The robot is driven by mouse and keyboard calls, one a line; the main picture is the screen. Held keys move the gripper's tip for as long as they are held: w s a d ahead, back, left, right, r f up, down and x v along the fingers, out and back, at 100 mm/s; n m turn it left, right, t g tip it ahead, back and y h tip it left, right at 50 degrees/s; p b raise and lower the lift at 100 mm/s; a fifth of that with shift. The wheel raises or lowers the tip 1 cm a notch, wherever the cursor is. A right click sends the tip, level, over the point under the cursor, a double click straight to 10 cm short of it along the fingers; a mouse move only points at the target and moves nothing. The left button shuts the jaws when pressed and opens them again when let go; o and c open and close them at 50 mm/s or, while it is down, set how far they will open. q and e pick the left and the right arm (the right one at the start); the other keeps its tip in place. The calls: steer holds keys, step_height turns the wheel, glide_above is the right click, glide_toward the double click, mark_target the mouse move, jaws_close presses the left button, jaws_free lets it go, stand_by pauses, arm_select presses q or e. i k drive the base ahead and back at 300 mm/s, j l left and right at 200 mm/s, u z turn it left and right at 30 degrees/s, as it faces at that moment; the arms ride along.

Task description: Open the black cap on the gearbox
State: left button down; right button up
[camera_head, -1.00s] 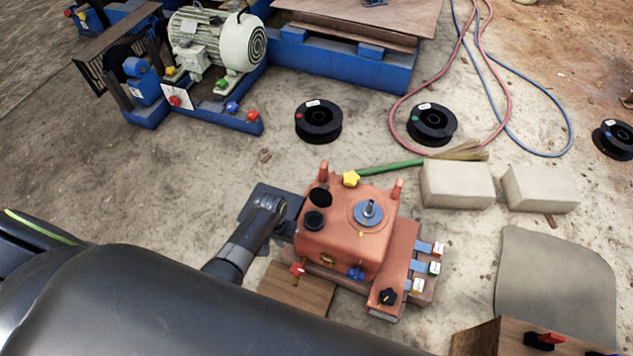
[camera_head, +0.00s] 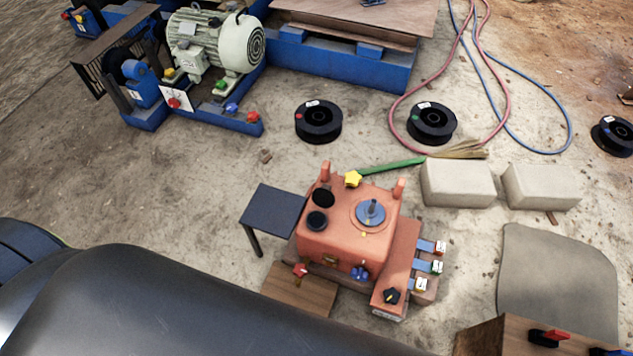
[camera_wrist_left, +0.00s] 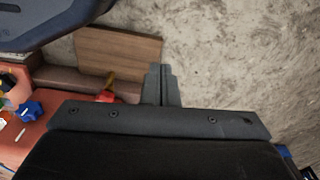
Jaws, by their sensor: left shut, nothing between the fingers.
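The orange gearbox (camera_head: 345,225) stands on the ground in the middle of the head view. Two black round parts sit at the left of its top. The rear one is a flat black disc (camera_head: 323,197); the front one is a black ring-like piece (camera_head: 317,220). I cannot tell surely which is the cap and which the opening. My left gripper (camera_wrist_left: 162,85) is shut and empty in the left wrist view, over the ground beside the gearbox's lower edge (camera_wrist_left: 35,145). It is out of the head view, as is my right gripper.
A dark plate on a leg (camera_head: 272,212) stands at the gearbox's left. A yellow knob (camera_head: 353,179) and upright orange posts rise at the back of its top. A wooden board (camera_head: 300,288) lies in front. Pale blocks (camera_head: 457,184) stand at the right.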

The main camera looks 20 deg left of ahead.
mark_target(323, 196)
steer(key=j+z, duration=0.1)
steer(key=j, duration=0.3)
steer(key=k+j+z, duration=0.1)
steer(key=j, duration=0.35)
steer(key=k+j+z, duration=0.1)
steer(key=j, duration=0.3)
steer(key=k+j+z, duration=0.15)
steer(key=j, duration=0.25)
